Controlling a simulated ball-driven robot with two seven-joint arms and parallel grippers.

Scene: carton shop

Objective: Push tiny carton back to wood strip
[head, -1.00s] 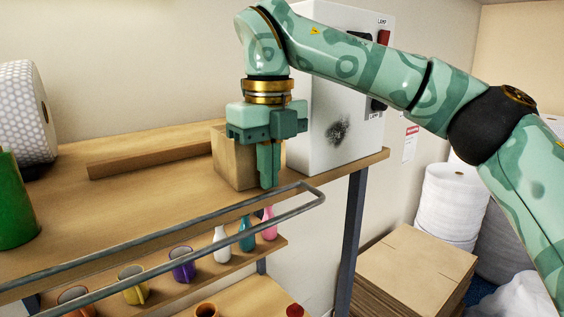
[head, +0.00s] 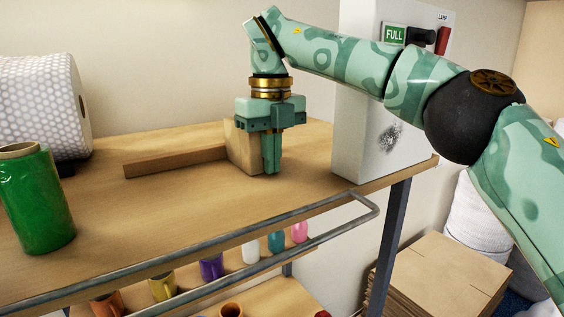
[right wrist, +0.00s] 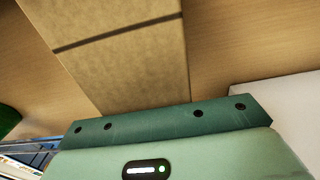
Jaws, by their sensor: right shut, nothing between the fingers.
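The tiny carton (head: 243,150) is a small brown box standing upright on the wooden table, and the gripper hides part of it. The wood strip (head: 175,160) lies along the back of the table, and its right end meets or passes behind the carton's left side; I cannot tell whether they touch. My right gripper (head: 271,168) points down with its fingers shut and empty, right up against the carton's front right side. In the right wrist view the carton (right wrist: 125,60) shows a dark seam and lies just beyond the gripper body. My left gripper is out of view.
A white box with switches (head: 375,130) stands to the right of the carton. A green roll (head: 38,205) and a bubble-wrap roll (head: 40,100) stand at the left. A metal rail (head: 200,258) runs along the front edge. The table's front middle is clear.

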